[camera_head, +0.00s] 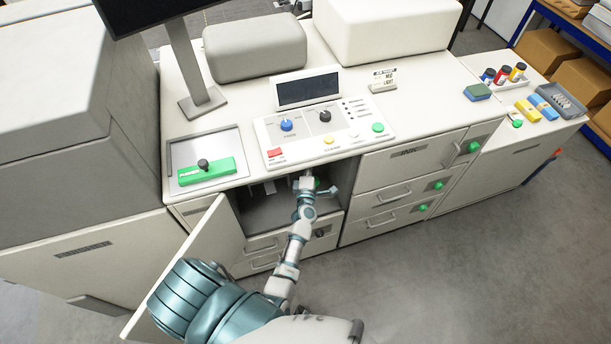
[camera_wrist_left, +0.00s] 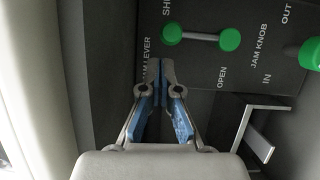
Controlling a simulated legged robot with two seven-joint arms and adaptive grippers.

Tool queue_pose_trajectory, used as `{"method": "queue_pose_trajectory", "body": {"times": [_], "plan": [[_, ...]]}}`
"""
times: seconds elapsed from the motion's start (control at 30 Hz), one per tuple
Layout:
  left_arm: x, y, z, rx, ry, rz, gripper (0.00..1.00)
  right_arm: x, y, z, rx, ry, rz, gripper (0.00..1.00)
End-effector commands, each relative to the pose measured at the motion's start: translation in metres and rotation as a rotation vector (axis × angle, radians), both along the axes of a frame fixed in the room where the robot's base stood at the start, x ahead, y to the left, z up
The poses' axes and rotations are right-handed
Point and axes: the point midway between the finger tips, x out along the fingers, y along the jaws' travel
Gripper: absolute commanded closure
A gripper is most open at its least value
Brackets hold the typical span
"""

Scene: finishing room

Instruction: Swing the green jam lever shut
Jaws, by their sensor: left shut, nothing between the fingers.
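The green jam lever (camera_wrist_left: 200,37), a pale bar with a green ball at each end, is on a dark panel in the left wrist view. It lies between the partly hidden "SH…" label above and "OPEN" below. My left gripper (camera_wrist_left: 166,62) is shut and empty, its tips just below the lever's left ball; contact cannot be told. In the head view my left gripper (camera_head: 307,178) reaches into the open cabinet bay (camera_head: 262,212) under the console. A small green part (camera_head: 318,182) shows beside it; I cannot tell which control it is. My right gripper is out of view.
A green jam knob (camera_wrist_left: 311,54) sits right of the lever, near a pale bracket (camera_wrist_left: 258,135). The open cabinet door (camera_head: 190,250) stands left of my forearm. Drawers (camera_head: 390,195) with green knobs are to the right. The grey floor (camera_head: 450,280) in front is clear.

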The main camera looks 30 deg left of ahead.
Motion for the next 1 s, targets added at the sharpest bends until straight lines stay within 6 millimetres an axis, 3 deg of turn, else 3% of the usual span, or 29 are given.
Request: {"method": "queue_pose_trajectory", "body": {"times": [0.1,0.3,0.6,0.7,0.77,0.87,1.0], "plan": [[-0.025,-0.012,-0.001,0.0,0.001,0.001,1.0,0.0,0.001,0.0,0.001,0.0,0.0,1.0],[-0.049,-0.024,-0.001,0.0,-0.001,0.002,1.0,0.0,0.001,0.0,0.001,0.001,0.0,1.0],[-0.054,-0.026,0.0,0.001,-0.003,0.002,1.0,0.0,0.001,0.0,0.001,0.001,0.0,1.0],[-0.054,-0.03,-0.009,0.015,0.019,-0.012,1.0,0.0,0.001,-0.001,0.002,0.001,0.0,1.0],[-0.054,-0.039,-0.025,0.046,0.063,-0.042,1.0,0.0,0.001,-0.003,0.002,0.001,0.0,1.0],[-0.058,-0.064,-0.075,0.142,0.194,-0.138,1.0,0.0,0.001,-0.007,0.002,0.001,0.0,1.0],[-0.087,-0.109,-0.177,0.34,0.449,-0.346,1.0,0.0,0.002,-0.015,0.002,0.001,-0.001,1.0]]}}
